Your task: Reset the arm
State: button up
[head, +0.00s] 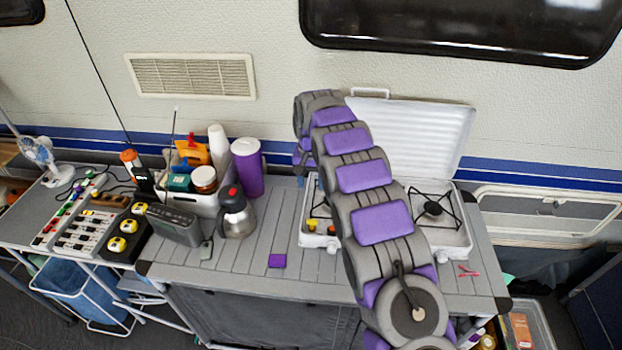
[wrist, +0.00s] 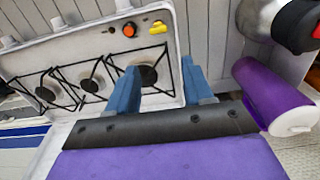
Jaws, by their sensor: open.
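My purple and grey arm stretches from the bottom right of the head view up over the camping stove (head: 455,248), ending near the wall. The gripper end is mostly hidden behind my arm there. In the wrist view my gripper's two blue fingers (wrist: 158,68) are spread apart with nothing between them. The white stove (wrist: 175,75) with its black burners lies beyond the fingers in that view. An orange knob-like piece (wrist: 130,30) and a yellow piece (wrist: 158,27) show on the stove's edge.
A purple tumbler (head: 248,168) (wrist: 268,95) and a steel jug (head: 236,216) stand left of the stove. The stove's raised white lid (head: 430,135) is behind my arm. A small purple block (head: 277,261) lies near the table's front.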

jog(key=s+d+r+b, duration=0.1)
jog(key=s+d+r, duration=0.7)
jog(key=s+d, duration=0.1)
jog(key=s+d+r, duration=0.1)
jog(key=s+d, duration=0.2)
jog(key=s, duration=0.5)
jog(key=s+d+r+g+b, duration=0.1)
jog(key=s+d, duration=0.2)
jog(key=s, duration=0.6)
jog(key=s+d+r+b, duration=0.1)
jog(key=s+d+r, duration=0.1)
jog(key=s, duration=0.6)
jog(key=shift+s+d, duration=0.3)
jog(key=shift+d, duration=0.35)
jog(key=shift+n+g, duration=0.3)
jog(key=shift+g, duration=0.1)
jog(key=s+f, duration=0.1)
jog(key=s, duration=0.4)
jog(key=s+d+f, duration=0.1)
jog(key=s, duration=0.4)
jog(key=s+f+b, duration=0.1)
jog(key=s+f, duration=0.1)
jog(key=s, duration=0.3)
jog(key=shift+s+d, duration=0.2)
jog(key=shift+s, duration=0.1)
jog(key=shift+c, duration=0.3)
jog(key=shift+s+f, duration=0.1)
jog(key=shift+s, duration=0.1)
jog(key=shift+c, duration=0.5)
jog(key=shift+d, duration=0.15)
